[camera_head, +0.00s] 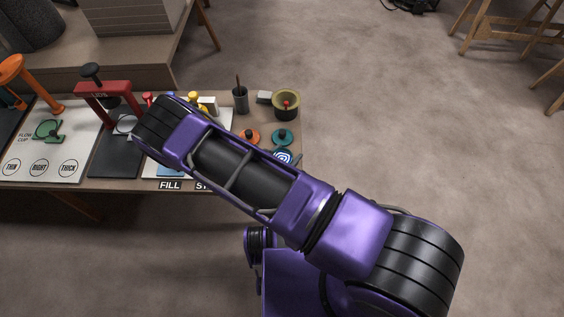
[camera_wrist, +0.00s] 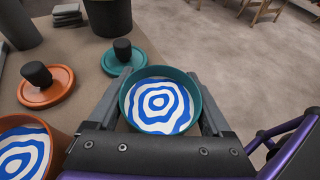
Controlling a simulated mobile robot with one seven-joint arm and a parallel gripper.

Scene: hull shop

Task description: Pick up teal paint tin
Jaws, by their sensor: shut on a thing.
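The teal paint tin (camera_wrist: 158,106) is open, with blue and white swirled paint inside. It is upright between the two grey fingers of my gripper (camera_wrist: 160,88) in the wrist view, and the fingers are shut on its sides. The tin (camera_head: 284,157) also shows near the right end of the bench in the head view, partly behind my arm. My gripper is hidden by the arm there. I cannot tell whether the tin's base touches the bench.
A teal lid (camera_wrist: 122,58) and an orange lid (camera_wrist: 45,92) with black knobs lie behind and left. An orange tin (camera_wrist: 20,155) of similar paint is close at left. An olive pot (camera_head: 286,105) stands at the back of the bench (camera_head: 218,158). Floor (camera_head: 400,130) to the right is clear.

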